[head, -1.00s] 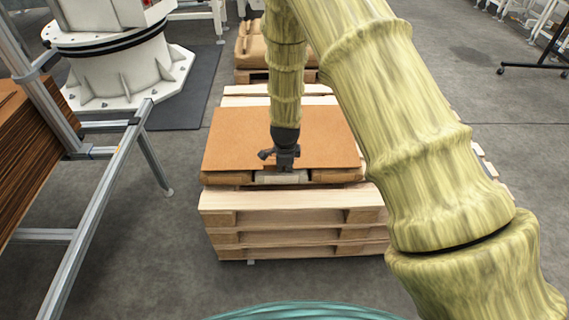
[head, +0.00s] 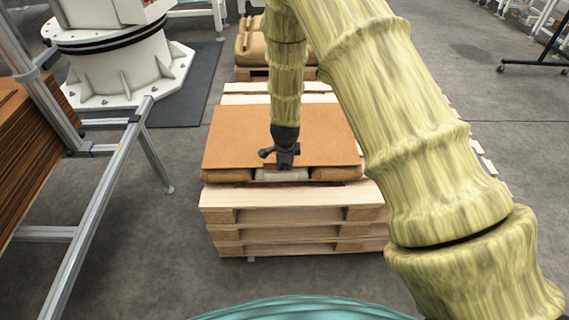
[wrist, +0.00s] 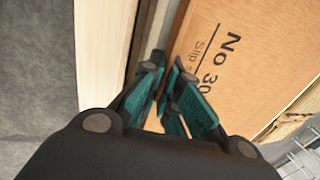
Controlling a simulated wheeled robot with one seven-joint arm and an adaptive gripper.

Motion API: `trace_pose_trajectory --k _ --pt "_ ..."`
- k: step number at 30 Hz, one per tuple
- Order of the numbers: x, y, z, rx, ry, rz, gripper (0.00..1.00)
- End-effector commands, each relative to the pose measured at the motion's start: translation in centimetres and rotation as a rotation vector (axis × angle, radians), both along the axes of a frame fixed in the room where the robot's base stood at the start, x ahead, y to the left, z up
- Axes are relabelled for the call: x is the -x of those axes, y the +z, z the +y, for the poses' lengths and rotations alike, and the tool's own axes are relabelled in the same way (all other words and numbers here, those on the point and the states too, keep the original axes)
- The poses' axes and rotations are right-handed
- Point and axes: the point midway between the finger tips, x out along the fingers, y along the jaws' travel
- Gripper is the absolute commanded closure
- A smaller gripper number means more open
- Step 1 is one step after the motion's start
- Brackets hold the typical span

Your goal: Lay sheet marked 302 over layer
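The brown slip sheet (head: 235,138) lies nearly flat over a layer of brown sacks (head: 337,174) on a pallet stack. In the wrist view the sheet (wrist: 255,40) shows print reading "No 30" and "Slip s"; the rest of the print is hidden behind a finger, so I cannot read the full number. My gripper (head: 285,163) points down at the sheet's front edge. In the wrist view its teal-padded fingertips (wrist: 166,72) are close to that edge, with a narrow gap between them. Whether the fingertips touch the sheet is unclear.
The wooden pallets (head: 295,215) stand on the grey floor. A metal frame (head: 105,190) holding a stack of brown sheets (head: 28,140) is at left. A white machine base (head: 120,65) stands behind it. Another loaded pallet (head: 250,74) is at the back.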

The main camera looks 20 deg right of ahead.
Motion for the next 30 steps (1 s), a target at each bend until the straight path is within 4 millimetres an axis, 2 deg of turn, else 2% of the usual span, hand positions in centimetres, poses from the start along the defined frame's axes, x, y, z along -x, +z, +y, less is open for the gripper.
trace_pose_trajectory --k 30 --pt "-0.04 -0.88 0.0 0.001 0.001 -0.001 1.0"
